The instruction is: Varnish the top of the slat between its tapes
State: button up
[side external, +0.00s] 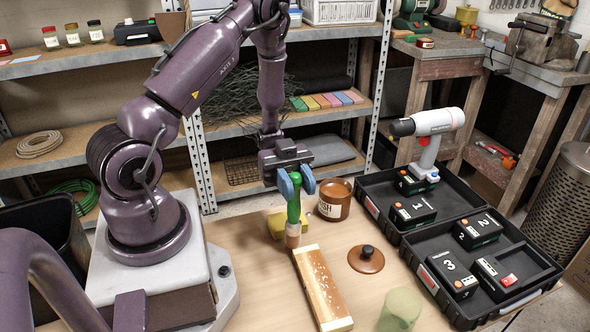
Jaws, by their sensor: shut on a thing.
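My gripper (296,184) is shut on the green handle of a brush (293,212) and holds it upright with the bristles down. The brush tip is at the far end of the wooden slat (322,287); I cannot tell whether it touches. The slat lies on the table, with pale bands that look like tapes at its far end (306,249) and near end (338,324). Its top between them is tan with pale specks. A brown jar (335,199) with a partly readable label, "SH", stands open just right of my gripper. Its likely lid (366,260), brown with a dark knob, lies right of the slat.
A yellow sponge (276,224) lies left of the brush. A translucent green cup (400,309) stands at the front right. A black open case (395,215) with numbered battery packs and a drill (430,135) fills the right side. The table left of the slat is clear.

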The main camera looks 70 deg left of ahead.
jog(key=d+f, duration=0.1)
jog(key=d, duration=0.7)
jog(key=shift+s+d+f, duration=0.25)
jog(key=shift+s+f, duration=0.05)
jog(key=shift+f, duration=0.05)
jog(key=shift+d+r, duration=0.1)
jog(key=shift+d, duration=1)
grip_shut()
jog(key=shift+d, duration=2.3)
jog(key=shift+w+a+f, duration=0.1)
jog(key=shift+a+f, duration=0.05)
jog(key=shift+a, duration=2.65)
jog(key=shift+w+a+f, duration=0.15)
jog(key=shift+a+f, duration=0.05)
jog(key=shift+a, duration=2.6)
jog(key=shift+w+a+f, duration=0.1)
jog(key=shift+a+f, duration=0.05)
jog(key=shift+a, duration=2.65)
jog(key=shift+a+r, duration=0.15)
jog(key=shift+r, duration=0.05)
notch_tip(320, 180, up, 11)
jog(key=shift+f, duration=0.15)
